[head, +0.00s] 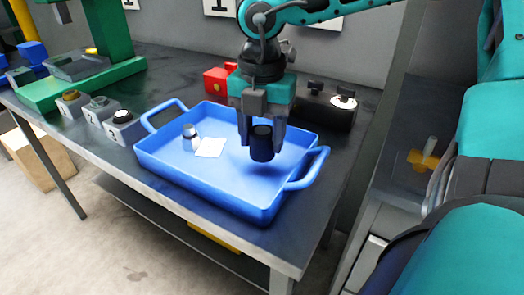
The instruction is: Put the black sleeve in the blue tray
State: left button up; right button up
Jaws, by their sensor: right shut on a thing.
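The black sleeve (262,144) is a small dark cylinder. My right gripper (262,132) is shut on it, pointing down, and holds it upright over the right half of the blue tray (213,188). A dark shadow lies on the tray floor under the sleeve, and the sleeve seems to be a little above the floor. The tray is shallow, with a raised handle at its left and right ends. My left gripper is not in the head view.
A silver cylinder (190,132) and a white card (209,147) are in the tray. Small grey blocks (123,129) stand left of it. A red block (216,80) and a black block (325,109) stand behind it. A green machine (110,75) is at the back left.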

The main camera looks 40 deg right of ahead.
aim_at(262, 152)
notch_tip(262, 152, down, 4)
jog(key=shift+r, duration=0.15)
jog(key=shift+f+b, duration=0.25)
jog(key=shift+b, duration=0.35)
jog(key=o, duration=1)
jog(key=shift+r, duration=0.15)
jog(key=shift+o, duration=0.2)
jog(key=shift+r+p, duration=0.5)
jog(key=shift+p, duration=0.05)
notch_tip(262, 152, up, 11)
jog(key=shift+r+p, duration=0.2)
jog(key=shift+p, duration=0.45)
jog(key=shift+s+f, duration=0.1)
